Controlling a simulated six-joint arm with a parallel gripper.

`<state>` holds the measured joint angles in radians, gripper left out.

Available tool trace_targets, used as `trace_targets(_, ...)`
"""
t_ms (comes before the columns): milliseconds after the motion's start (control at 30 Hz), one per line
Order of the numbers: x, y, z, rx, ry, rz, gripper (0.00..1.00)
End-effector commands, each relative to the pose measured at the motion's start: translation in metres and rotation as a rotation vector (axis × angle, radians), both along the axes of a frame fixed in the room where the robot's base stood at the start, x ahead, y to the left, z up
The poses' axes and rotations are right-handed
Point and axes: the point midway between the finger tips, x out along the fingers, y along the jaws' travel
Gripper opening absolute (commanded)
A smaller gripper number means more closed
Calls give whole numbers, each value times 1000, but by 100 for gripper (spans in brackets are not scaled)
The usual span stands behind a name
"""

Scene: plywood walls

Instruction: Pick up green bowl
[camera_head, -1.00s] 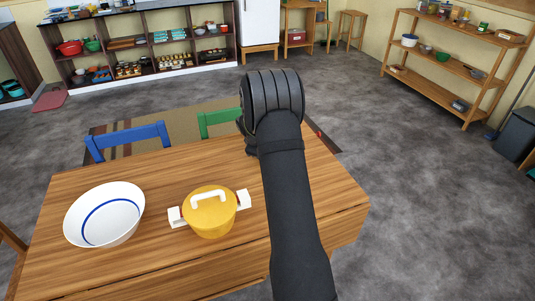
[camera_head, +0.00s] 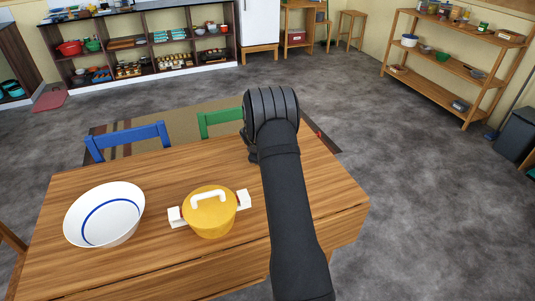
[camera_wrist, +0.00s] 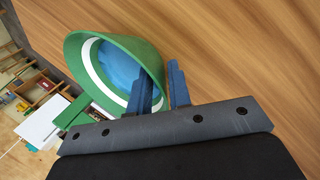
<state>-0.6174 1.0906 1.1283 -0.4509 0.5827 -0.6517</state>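The green bowl (camera_wrist: 106,42) has a blue inside and a white band, and it fills the upper left of the wrist view. My gripper (camera_wrist: 162,82) has its two blue fingers close together, with the bowl's right wall between them. One finger is inside the bowl and the other is outside it. The fingers look closed on the wall, with little or no gap. I cannot tell whether the bowl's base touches the table. In the head view my arm hides both the bowl and the gripper.
The wooden table (camera_head: 150,262) carries a white bowl with a blue ring (camera_head: 105,214) and a yellow lidded pot (camera_head: 211,213) left of my arm. A blue chair (camera_head: 127,141) and a green chair (camera_head: 221,121) stand behind it. The table's right side looks clear.

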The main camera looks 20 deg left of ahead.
Motion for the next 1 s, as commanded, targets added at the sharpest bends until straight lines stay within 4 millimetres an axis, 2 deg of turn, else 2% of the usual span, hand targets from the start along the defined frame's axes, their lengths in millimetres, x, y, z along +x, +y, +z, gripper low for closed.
trace_targets(33, 0, 0, 0, 0, 0, 0, 7)
trace_targets(67, 0, 0, 0, 0, 0, 0, 1)
trace_targets(100, 0, 0, 0, 0, 0, 0, 0)
trace_targets(633, 0, 0, 5, 1, -2, 0, 0)
trace_targets(867, 0, 0, 18, 0, -2, 1, 0)
trace_targets(1000, 1, 0, 32, 1, -2, 0, 0)
